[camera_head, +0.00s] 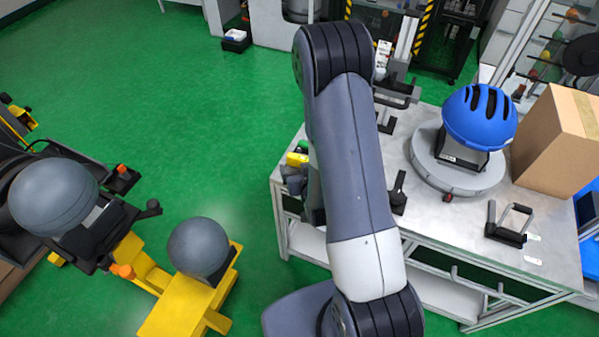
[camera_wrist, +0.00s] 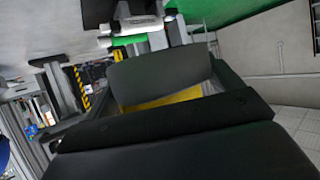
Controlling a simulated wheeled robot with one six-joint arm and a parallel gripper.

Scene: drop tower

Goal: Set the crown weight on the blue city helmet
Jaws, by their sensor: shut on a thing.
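The blue city helmet (camera_head: 479,117) sits upright on a dark block on a round grey turntable (camera_head: 430,163) on the metal table. Nothing shows on its crown. Its blue edge also shows at the far left of the wrist view (camera_wrist: 3,155). My gripper (camera_wrist: 165,97) fills the middle of the wrist view, dark and shut on a yellow thing (camera_wrist: 160,103). Most of that thing is hidden between the dark parts, and I cannot tell for sure that it is the crown weight. In the head view my arm hides the gripper.
A cardboard box (camera_head: 550,145) stands close behind the helmet at right. A black handled frame (camera_head: 510,224) lies near the table's front edge. Yellow and dark items (camera_head: 297,160) show at the table's left edge. Two grey balls, one on a yellow stand (camera_head: 180,305), are at left. Green floor lies between.

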